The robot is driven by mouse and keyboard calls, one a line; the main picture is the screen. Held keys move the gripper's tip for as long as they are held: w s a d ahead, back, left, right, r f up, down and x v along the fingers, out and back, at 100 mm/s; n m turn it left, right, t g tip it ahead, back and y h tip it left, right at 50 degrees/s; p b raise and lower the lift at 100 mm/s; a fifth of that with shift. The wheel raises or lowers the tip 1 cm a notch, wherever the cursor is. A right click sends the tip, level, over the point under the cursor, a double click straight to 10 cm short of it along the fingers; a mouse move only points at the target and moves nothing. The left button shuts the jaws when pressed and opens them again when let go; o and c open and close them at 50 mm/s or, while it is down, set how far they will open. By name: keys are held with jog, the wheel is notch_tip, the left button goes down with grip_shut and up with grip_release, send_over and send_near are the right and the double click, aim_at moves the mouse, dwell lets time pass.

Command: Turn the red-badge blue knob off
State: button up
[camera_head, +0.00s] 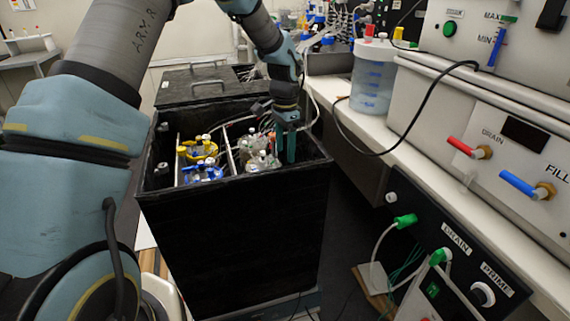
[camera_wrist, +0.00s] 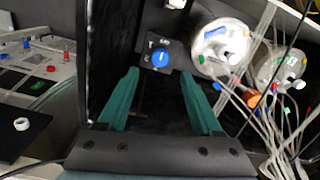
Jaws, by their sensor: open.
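A round blue knob (camera_wrist: 160,58) with a pale pointer mark sits on a small dark plate with light markings, inside the black box (camera_head: 235,235). I cannot make out a red badge beside it. My gripper (camera_head: 285,150) reaches down into the box at its right side. In the wrist view, its teal fingers (camera_wrist: 159,74) are open and empty, with the knob ahead between the tips and apparently not touched. In the head view the knob is hidden by the box walls and vessels.
Glass vessels with clear tubing (camera_wrist: 222,45) stand close to the right finger. Blue- and yellow-capped vessels (camera_head: 203,172) fill the box's left compartment. The box wall (camera_wrist: 108,50) rises close to the left finger. A bench with a clear jug (camera_head: 372,85) stands at the right.

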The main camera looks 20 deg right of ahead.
jog(key=shift+r, duration=2.1)
